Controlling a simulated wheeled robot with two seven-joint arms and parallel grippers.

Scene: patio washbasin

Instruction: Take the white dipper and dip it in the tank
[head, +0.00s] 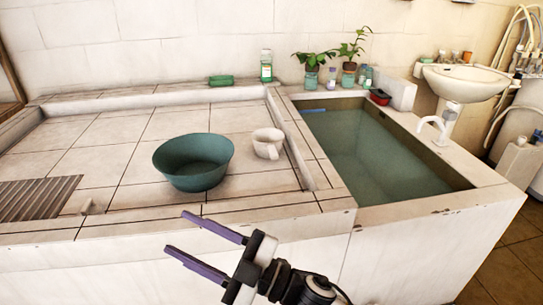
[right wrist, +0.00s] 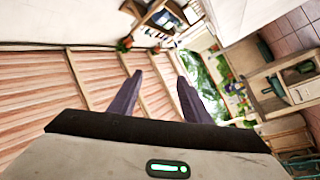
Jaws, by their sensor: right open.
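The white dipper (head: 268,143) stands on the tiled floor of the wash area, just right of a green basin, with its handle toward the lower right. The tank (head: 440,206) is at the right, a tiled trough filled with greenish water. My right gripper (head: 205,238) is in front of the tiled ledge, below the basin in the head view, open and empty, and apart from the dipper. Its two fingers also show in the right wrist view (right wrist: 155,95), with nothing between them. My left gripper is not in view.
The green basin (head: 193,162) stands left of the dipper. A raised curb (head: 290,150) separates the dipper from the tank. Potted plants (head: 312,75), a bottle (head: 266,66) and a red box (head: 380,97) stand along the back ledge. A sink (head: 465,82) is at the right.

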